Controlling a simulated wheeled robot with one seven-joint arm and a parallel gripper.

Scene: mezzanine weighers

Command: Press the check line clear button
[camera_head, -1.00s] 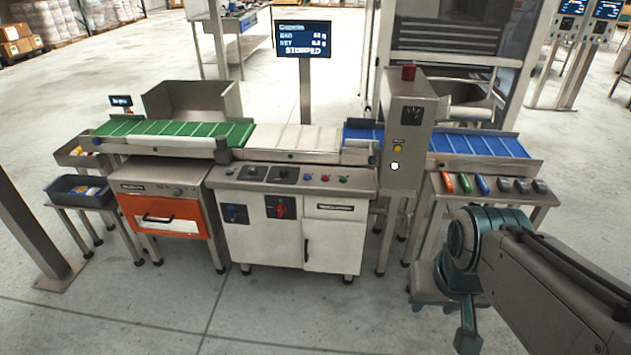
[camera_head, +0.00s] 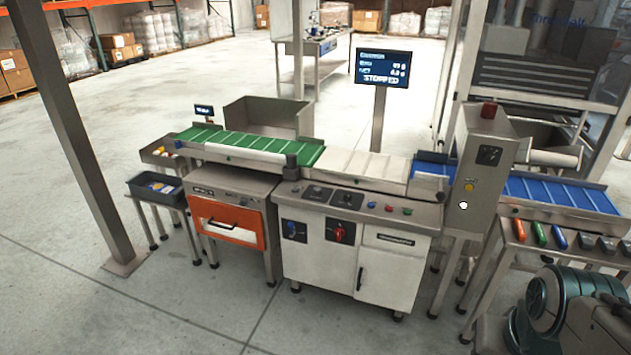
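The weighing line stands ahead, with a white-fronted cabinet (camera_head: 395,272) under its middle. Its sloped control panel carries a red button (camera_head: 389,208), a green button (camera_head: 407,211) and a dark button (camera_head: 371,205). A grey upright box (camera_head: 487,140) over the blue belt has a yellow button (camera_head: 469,187) and a white round spot (camera_head: 463,205) below it. Labels are too small to read, so I cannot tell which is the check line clear button. My arm shows at the lower right, apart from the controls; my gripper is not in view.
A screen (camera_head: 383,68) reads STOPPED. A green belt (camera_head: 230,140) and a blue belt (camera_head: 560,192) flank the white one. An orange-fronted unit (camera_head: 229,222) stands left of the cabinet. A steel post (camera_head: 75,140) rises at left. The front floor is clear.

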